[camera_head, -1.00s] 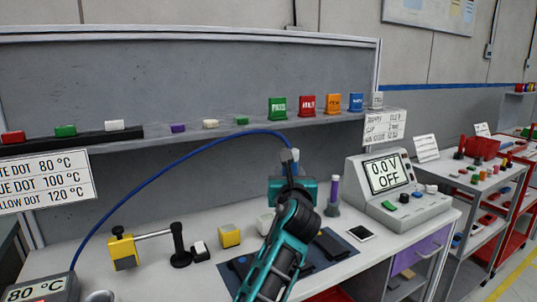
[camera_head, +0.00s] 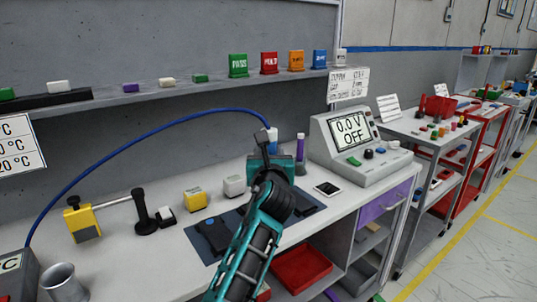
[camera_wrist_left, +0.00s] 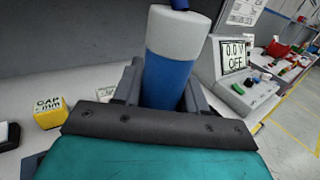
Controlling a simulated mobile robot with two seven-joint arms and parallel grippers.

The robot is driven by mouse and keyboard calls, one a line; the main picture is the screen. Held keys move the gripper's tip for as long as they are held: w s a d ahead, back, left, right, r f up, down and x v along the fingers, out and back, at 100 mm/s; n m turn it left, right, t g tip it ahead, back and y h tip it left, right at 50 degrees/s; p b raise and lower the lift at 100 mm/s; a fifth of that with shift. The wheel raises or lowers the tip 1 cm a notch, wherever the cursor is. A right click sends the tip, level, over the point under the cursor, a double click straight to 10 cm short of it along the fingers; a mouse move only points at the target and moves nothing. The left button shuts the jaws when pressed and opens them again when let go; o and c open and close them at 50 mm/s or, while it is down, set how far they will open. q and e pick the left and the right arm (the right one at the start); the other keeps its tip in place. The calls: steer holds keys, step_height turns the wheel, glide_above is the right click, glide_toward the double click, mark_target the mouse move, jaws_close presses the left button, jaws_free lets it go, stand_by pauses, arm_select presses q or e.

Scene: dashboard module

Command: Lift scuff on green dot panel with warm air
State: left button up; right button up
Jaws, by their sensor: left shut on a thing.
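My left gripper (camera_head: 268,152) is shut on the warm air tool (camera_head: 272,137), held upright above the workbench. In the left wrist view the tool (camera_wrist_left: 168,78) has a blue body and a thick pale collar, with the jaws on both sides of it. A blue hose (camera_head: 150,130) arcs from it down to the heater unit (camera_head: 12,276) at the lower left, whose display is mostly cut off. A dark panel (camera_head: 212,234) lies on the blue mat (camera_head: 200,252); another dark piece (camera_head: 303,204) lies behind my arm. I cannot make out a green dot or scuff. My right gripper is out of view.
A clamp stand (camera_head: 82,220), yellow block (camera_head: 195,199), pale block (camera_head: 234,185) and metal cup (camera_head: 62,282) stand on the bench. A meter reading "0.0 V OFF" (camera_head: 355,145) stands right. Colored blocks line the shelf (camera_head: 130,97) above. The bench front is clear.

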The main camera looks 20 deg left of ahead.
arm_select(q)
steer(key=shift+a+r, duration=0.1)
steer(key=shift+r, duration=0.05)
steer(key=w+a+p, duration=0.2)
steer(key=w+a, duration=0.1)
steer(key=a, duration=0.1)
steer(key=shift+w+a, duration=0.35)
steer(key=shift+w, duration=0.05)
stand_by(1.2)
steer(key=shift+s+d, duration=0.1)
stand_by(0.3)
steer(key=shift+r, duration=0.1)
step_height(320, 180, up, 9)
steer(key=shift+p, duration=0.45)
steer(key=shift+f, duration=0.2)
